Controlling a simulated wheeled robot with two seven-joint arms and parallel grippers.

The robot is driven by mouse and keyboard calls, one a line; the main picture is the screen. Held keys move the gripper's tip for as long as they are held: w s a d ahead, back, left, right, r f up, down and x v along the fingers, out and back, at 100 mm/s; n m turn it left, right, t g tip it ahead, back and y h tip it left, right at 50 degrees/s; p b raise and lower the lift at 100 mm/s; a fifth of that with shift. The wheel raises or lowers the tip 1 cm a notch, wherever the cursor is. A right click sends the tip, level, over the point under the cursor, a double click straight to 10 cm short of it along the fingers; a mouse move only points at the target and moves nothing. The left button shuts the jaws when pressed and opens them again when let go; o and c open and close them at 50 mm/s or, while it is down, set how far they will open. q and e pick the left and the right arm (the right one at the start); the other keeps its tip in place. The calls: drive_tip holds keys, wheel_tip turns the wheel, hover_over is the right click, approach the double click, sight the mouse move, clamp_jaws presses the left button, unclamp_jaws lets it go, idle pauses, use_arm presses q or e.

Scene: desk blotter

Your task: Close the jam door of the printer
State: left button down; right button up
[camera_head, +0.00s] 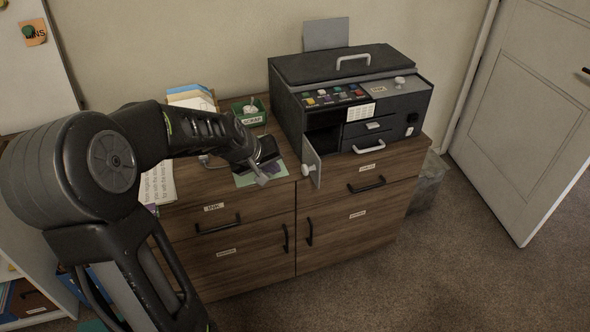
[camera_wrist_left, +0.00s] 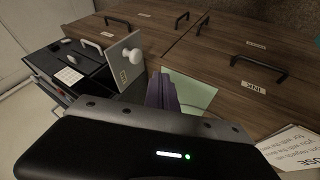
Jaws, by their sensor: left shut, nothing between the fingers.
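The dark printer (camera_head: 345,95) stands on the right part of the wooden cabinet. Its jam door (camera_head: 312,162), a small pale panel with a white knob, stands open at the printer's front left, swung outward from a dark opening. In the left wrist view the jam door (camera_wrist_left: 125,62) stands upright left of the middle, knob showing, with the printer (camera_wrist_left: 75,70) behind it. My left gripper (camera_head: 263,180) is shut and empty, over the pale green sheet, left of the door and apart from it. My right gripper is not in view.
The pale green sheet (camera_head: 245,178) lies on the cabinet top (camera_head: 225,190) near its front edge. A green tray (camera_head: 250,112) and papers (camera_head: 190,95) stand behind my left arm. Drawer handles (camera_head: 367,184) stick out of the cabinet front. Open floor lies in front.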

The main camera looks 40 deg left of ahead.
use_arm(q)
drive_tip(key=w+d+f+p, duration=0.1)
drive_tip(key=w+d+f, duration=0.1)
drive_tip(key=w+f, duration=0.3)
drive_tip(key=shift+w, duration=1)
drive_tip(key=shift+r+p, duration=0.1)
drive_tip(key=shift+p, duration=0.3)
